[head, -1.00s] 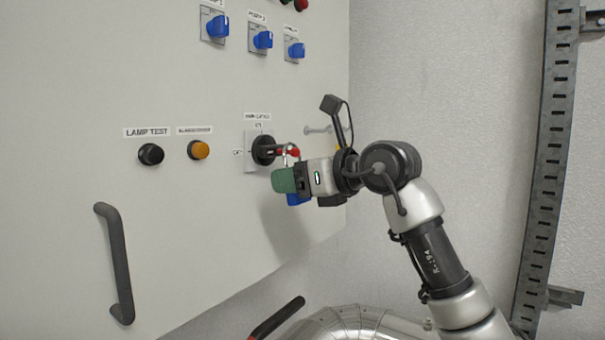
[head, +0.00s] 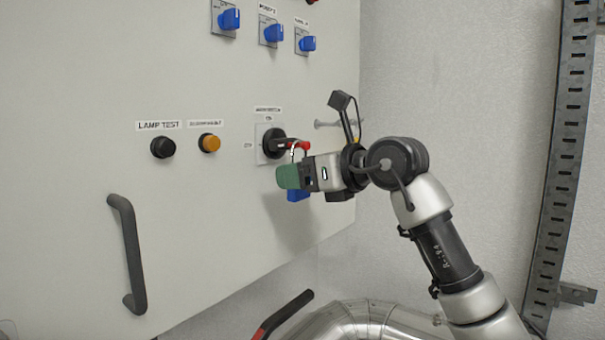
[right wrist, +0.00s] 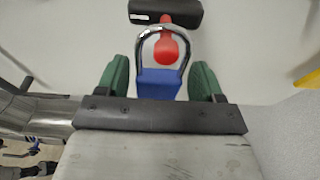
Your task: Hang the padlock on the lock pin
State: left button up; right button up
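The blue padlock (right wrist: 159,84) shows in the right wrist view with its shiny shackle (right wrist: 143,42) upright. Its body is between the two green fingers of my right gripper (right wrist: 160,80), which looks shut on it. In the head view my right gripper (head: 292,176) is at the panel, and the padlock (head: 298,196) shows below its finger. The red lock pin piece (right wrist: 166,48) shows through the shackle loop, below the black switch handle (right wrist: 165,12). I cannot tell whether the shackle is around the pin or in front of it. My left gripper is out of view.
The pale panel (head: 60,80) carries a black button (head: 163,148), an orange button (head: 209,143) and blue switches (head: 273,33). A dark door handle (head: 128,255) stands out at lower left. A silver pipe (head: 365,318) runs below; a slotted rail (head: 565,150) is at right.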

jog(key=shift+o, duration=0.7)
